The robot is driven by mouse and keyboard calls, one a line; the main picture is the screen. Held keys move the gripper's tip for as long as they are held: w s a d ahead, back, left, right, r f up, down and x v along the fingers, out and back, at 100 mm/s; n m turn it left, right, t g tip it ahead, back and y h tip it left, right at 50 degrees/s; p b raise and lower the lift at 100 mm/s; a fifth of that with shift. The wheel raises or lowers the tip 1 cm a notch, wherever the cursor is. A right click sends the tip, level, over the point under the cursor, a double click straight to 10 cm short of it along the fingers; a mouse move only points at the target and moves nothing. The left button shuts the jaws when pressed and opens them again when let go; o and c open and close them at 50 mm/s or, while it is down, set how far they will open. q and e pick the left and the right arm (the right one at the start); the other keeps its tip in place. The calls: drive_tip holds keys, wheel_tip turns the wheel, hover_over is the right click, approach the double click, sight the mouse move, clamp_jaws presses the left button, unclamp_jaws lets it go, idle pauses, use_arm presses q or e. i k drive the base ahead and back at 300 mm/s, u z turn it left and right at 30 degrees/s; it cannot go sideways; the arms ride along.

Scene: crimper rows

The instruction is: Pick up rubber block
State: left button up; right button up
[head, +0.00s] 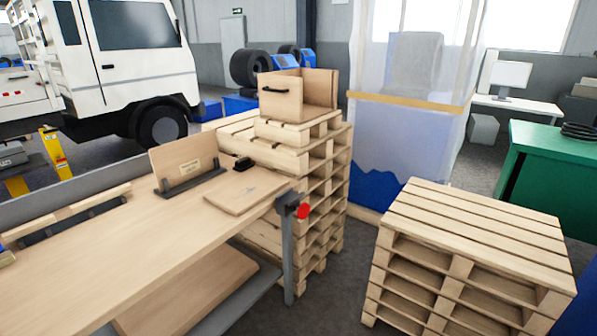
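A small black block (243,164), which looks like the rubber block, sits on the far end of the wooden workbench (130,235). It is behind a flat wooden board (247,191) and to the right of an upright wooden panel in a dark holder (188,168). It is small in the view, so its exact shape is hard to tell. Neither of my grippers shows in the head view.
A dark fitting with a red round part (303,211) is at the bench's right corner. Stacked pallets (325,190) stand behind it, with an open wooden box (283,100) on top. Another pallet stack (470,230) is at right. Floor between the stacks is clear.

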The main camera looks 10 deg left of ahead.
sight(241, 164)
drive_tip(key=z, duration=0.7)
drive_tip(key=k, duration=0.95)
drive_tip(key=z, duration=0.4)
drive_tip(key=i, duration=1.3)
drive_tip(key=u, duration=0.95)
drive_tip(key=i, duration=1.15)
drive_tip(key=u, duration=1.75)
drive_tip(key=i, duration=0.5)
drive_tip(key=u, duration=0.45)
